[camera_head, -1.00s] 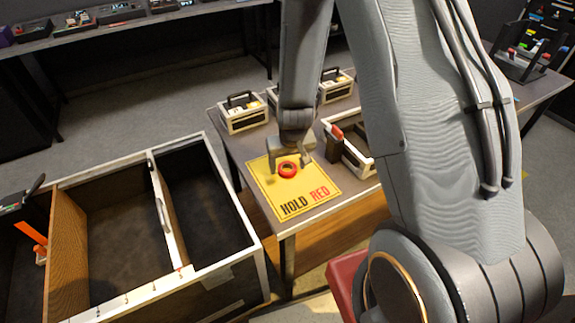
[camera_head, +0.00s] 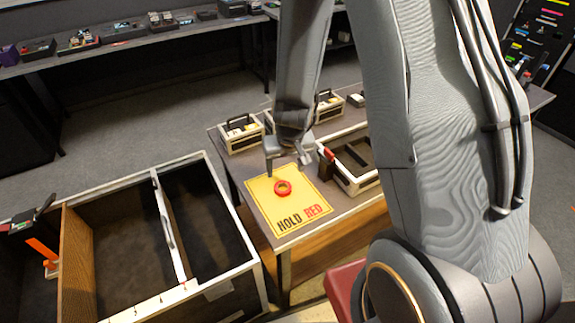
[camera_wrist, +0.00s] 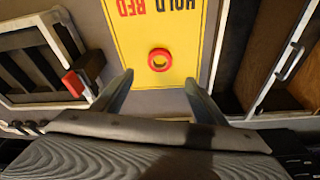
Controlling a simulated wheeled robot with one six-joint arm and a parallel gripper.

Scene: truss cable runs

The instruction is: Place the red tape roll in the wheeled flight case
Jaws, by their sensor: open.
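The red tape roll (camera_head: 283,188) lies flat on a yellow sheet (camera_head: 262,203) marked HOLD RED on the table. It also shows in the wrist view (camera_wrist: 160,60), ahead of and between my fingers. My gripper (camera_head: 289,166) is open and empty, above the far edge of the sheet and apart from the roll. Its two fingers show in the wrist view (camera_wrist: 157,88). A large open case (camera_head: 205,272) with dark compartments and a wooden divider stands at the lower left of the head view; I cannot see its wheels.
A white-edged open tray (camera_head: 349,186) with a red-topped dark item (camera_head: 326,160) at its corner stands right of the sheet. Several handled boxes (camera_head: 241,134) line the table's back. An orange item (camera_head: 42,249) is at the case's left. A gap of floor separates the back bench.

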